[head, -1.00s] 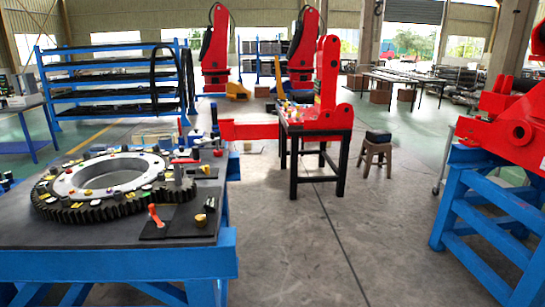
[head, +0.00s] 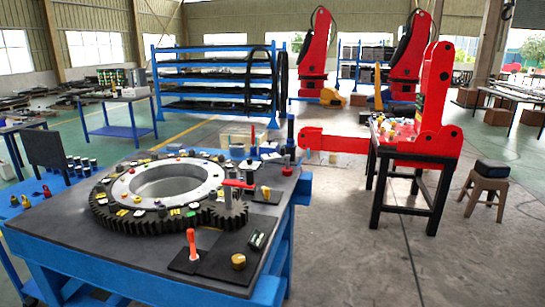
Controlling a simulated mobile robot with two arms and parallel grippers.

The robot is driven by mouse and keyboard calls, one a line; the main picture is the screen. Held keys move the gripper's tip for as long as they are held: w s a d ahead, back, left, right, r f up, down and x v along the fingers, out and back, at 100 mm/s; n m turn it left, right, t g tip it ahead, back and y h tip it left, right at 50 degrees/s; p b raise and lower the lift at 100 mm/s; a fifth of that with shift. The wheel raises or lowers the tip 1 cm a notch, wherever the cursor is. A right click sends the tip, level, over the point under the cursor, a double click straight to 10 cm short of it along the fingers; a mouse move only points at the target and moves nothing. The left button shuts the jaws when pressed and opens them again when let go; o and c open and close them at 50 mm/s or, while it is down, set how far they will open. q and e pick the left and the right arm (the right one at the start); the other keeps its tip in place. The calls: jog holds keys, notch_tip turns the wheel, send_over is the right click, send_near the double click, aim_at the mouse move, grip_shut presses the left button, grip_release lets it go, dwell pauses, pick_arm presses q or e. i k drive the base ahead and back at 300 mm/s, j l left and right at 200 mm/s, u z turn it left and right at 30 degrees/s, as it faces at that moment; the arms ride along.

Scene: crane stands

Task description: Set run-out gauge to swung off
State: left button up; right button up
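A large dark toothed ring (head: 107,212) with a pale inner ring (head: 135,186) lies on a blue-framed table (head: 70,240) with a dark top. A small dark pinion (head: 229,213) stands at the ring's right side, with a grey post and a red arm (head: 238,183) above it. An upright orange-red lever (head: 192,245) stands on a dark plate (head: 187,262) near the front edge. I cannot tell for sure which of these parts is the run-out gauge, or its setting. Neither of my grippers is in view.
A red crane part rests on a black stand (head: 408,178) at right, beside a wooden stool (head: 485,188). Open floor lies right of the table.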

aim_at(274, 157)
jog(key=i+u, duration=0.1)
jog(key=u, duration=0.6)
jog(key=i+l+u, duration=0.45)
jog(key=l, duration=0.15)
jog(key=l+u, duration=0.25)
jog(key=i+l+u, duration=0.1)
jog(key=l+u, duration=0.15)
jog(key=l, duration=0.25)
jog(key=i+l, duration=0.1)
jog(key=l, duration=0.45)
jog(key=i+l, duration=0.15)
jog(key=l, duration=0.4)
jog(key=i+l+u, duration=0.1)
jog(key=l, duration=0.45)
jog(key=i+l, duration=0.15)
jog(key=l, duration=0.4)
jog(key=i+l+u, duration=0.1)
jog(key=l, duration=0.45)
